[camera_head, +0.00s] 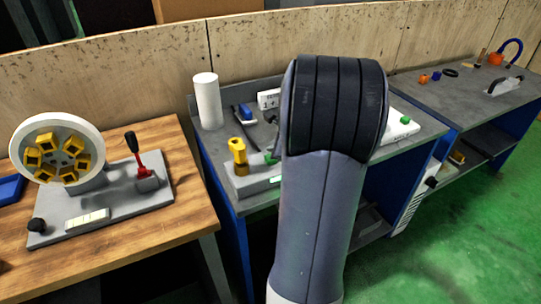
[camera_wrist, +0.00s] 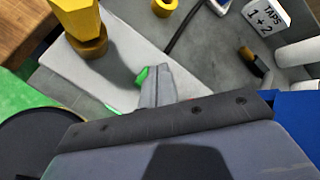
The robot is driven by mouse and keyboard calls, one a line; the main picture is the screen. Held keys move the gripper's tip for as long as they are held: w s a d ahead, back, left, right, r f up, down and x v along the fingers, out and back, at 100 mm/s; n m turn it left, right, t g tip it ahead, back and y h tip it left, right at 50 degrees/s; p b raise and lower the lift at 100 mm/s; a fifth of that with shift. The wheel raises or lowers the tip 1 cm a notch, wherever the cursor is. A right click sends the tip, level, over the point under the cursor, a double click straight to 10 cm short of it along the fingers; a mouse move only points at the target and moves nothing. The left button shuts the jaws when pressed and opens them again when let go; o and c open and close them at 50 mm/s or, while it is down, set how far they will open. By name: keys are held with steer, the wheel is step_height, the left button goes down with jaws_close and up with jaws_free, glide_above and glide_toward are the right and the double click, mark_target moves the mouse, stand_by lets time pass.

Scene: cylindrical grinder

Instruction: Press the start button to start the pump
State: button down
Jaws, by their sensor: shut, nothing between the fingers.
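A green button (camera_head: 270,158) sits on a pale grey block (camera_head: 252,184) beside a yellow knob-like part (camera_head: 238,152), on the middle bench. In the wrist view the green button (camera_wrist: 142,77) shows at the left of my gripper (camera_wrist: 157,70), partly hidden by its fingers. My gripper is shut and empty, its fingertips close beside or over the button; I cannot tell whether they touch. The yellow part (camera_wrist: 80,20) stands to the upper left there. In the head view my arm hides the gripper.
A white cylinder (camera_head: 207,101) stands at the middle bench's back left. Another green piece (camera_head: 405,119) is on a white block at right. A wooden table (camera_head: 190,215) at left holds a wheel fixture (camera_head: 60,150) and a red lever (camera_head: 135,145). Green floor (camera_head: 450,230) is open at right.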

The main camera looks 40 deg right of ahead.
steer(key=shift+r+p, duration=1.8)
steer(key=shift+r, duration=0.5)
steer(key=shift+f, duration=0.1)
